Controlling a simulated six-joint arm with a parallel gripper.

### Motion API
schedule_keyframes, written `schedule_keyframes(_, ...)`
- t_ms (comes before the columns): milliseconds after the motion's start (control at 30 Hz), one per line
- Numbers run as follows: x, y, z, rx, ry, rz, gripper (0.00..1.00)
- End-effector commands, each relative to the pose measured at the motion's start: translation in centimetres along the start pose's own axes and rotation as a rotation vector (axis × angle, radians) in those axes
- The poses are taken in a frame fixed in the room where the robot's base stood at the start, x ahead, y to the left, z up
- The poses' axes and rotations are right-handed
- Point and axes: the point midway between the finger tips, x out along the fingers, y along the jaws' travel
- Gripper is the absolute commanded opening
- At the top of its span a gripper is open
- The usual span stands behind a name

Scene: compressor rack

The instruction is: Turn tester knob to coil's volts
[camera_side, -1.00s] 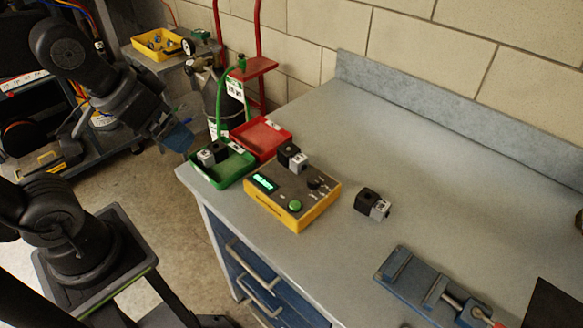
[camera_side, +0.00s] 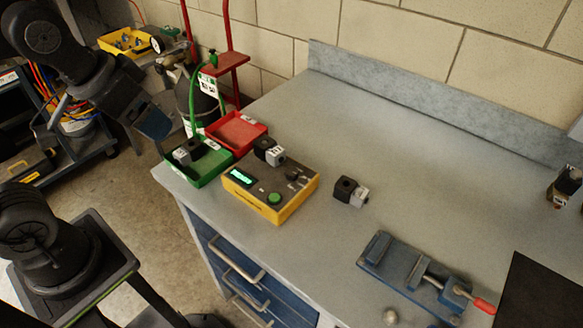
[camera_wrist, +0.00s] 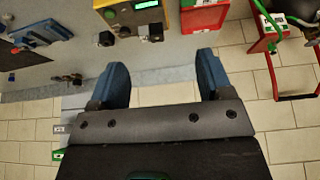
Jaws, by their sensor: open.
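The yellow tester (camera_side: 270,206) sits on the bench with a lit green display (camera_side: 242,177), a green button (camera_side: 274,198) and a small dark knob (camera_side: 293,174). The display reading and knob marks are too small to read. A black coil with a pale label (camera_side: 268,151) stands at the tester's back edge. Another labelled coil (camera_side: 350,191) lies on the bench right of it, and one more (camera_side: 188,151) is in the green tray (camera_side: 210,170). My gripper (camera_side: 152,122) is open and empty, left of the bench and apart from the tester. Its two blue fingers (camera_wrist: 160,61) show in the wrist view.
A red tray (camera_side: 237,132) lies behind the green one. A blue vise (camera_side: 411,272) with a red handle sits at the front right, near a dark panel (camera_side: 543,289). A gas cylinder on a red cart (camera_side: 226,62) stands behind the trays. The bench's right middle is clear.

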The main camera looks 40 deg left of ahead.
Motion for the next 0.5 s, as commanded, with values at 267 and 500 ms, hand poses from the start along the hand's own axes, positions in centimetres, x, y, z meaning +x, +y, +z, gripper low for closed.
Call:
schedule_keyframes(267,2.6,3.5,-8.0,0.069,-0.178,0.023,0.46)
schedule_keyframes(500,8.1,8.1,-13.3,0.130,-0.329,0.020,0.41)
